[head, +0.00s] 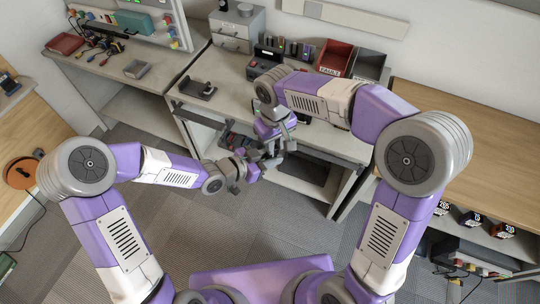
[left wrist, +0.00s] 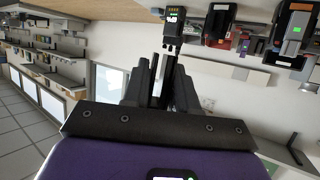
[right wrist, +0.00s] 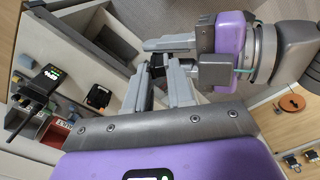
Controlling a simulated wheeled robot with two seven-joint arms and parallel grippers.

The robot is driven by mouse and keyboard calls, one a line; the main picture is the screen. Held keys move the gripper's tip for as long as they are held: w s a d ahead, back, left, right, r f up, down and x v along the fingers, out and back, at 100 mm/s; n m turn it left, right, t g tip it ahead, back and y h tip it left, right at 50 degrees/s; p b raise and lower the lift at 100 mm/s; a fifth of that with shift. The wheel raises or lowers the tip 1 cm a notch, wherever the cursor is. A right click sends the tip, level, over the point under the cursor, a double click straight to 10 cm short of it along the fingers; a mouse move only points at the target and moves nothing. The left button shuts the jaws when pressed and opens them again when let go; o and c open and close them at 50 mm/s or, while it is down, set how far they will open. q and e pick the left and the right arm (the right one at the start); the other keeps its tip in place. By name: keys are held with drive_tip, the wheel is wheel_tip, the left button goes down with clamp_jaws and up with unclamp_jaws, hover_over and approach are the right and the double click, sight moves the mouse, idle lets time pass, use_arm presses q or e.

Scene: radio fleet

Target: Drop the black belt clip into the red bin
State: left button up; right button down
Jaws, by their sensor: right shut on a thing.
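The red bin (head: 334,57) stands at the back of the workbench, with a white label on its front. A red bin (right wrist: 54,133) also shows at the left of the right wrist view. My right gripper (head: 281,150) is in front of the bench, beside my left gripper (head: 243,176). In the right wrist view, my right gripper (right wrist: 160,66) is shut on a small dark piece, the black belt clip (right wrist: 156,60), mostly hidden between the fingers.
A grey bin (head: 370,66) stands right of the red bin. Several radios (head: 290,48) stand left of it, near a drawer unit (head: 236,30). A black cradle (head: 199,90) lies on the bench's left part. The bench front edge and lower shelf are close to both grippers.

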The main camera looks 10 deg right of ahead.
use_arm(q)
drive_tip(key=shift+w+a, duration=0.15)
clamp_jaws()
use_arm(e)
drive_tip(key=shift+s, duration=0.1)
drive_tip(key=c, duration=0.9)
unclamp_jaws()
